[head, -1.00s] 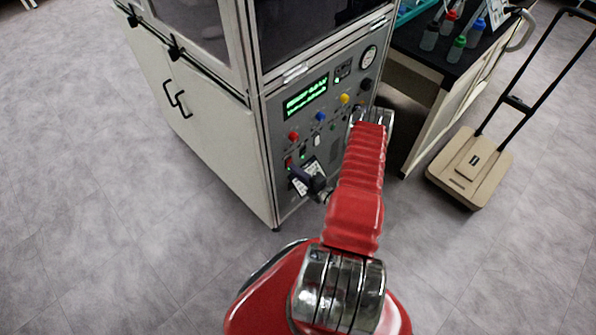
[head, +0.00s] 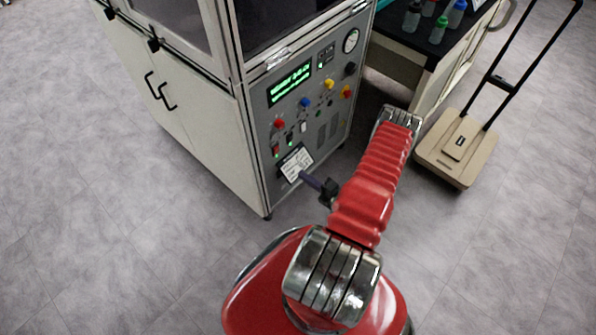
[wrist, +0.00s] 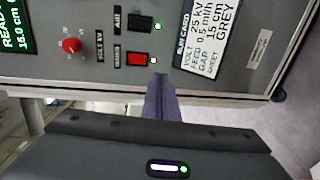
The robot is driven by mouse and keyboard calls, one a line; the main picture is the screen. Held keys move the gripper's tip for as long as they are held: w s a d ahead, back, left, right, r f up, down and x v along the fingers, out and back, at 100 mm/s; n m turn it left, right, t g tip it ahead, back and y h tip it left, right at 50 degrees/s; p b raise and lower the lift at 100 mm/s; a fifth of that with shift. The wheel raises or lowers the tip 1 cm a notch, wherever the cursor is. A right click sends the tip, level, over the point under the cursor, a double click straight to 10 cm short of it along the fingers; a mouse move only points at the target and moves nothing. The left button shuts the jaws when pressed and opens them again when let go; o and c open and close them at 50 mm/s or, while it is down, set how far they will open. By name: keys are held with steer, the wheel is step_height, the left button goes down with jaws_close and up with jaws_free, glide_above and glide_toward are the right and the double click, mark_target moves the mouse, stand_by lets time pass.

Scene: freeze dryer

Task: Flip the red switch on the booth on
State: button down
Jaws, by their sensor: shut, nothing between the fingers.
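The booth (head: 262,115) is a grey cabinet with a control panel on its front.
A black switch (wrist: 140,22) with a green lamp sits beside the red one. A red knob (wrist: 71,45), a green display (head: 290,83) and a white label (head: 296,162) are nearby. A hand cart (head: 457,148) and a bottle table stand right. Floor left is clear.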

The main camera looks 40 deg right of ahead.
steer(key=shift+s+f, duration=0.2)
steer(key=shift+s, duration=1.1)
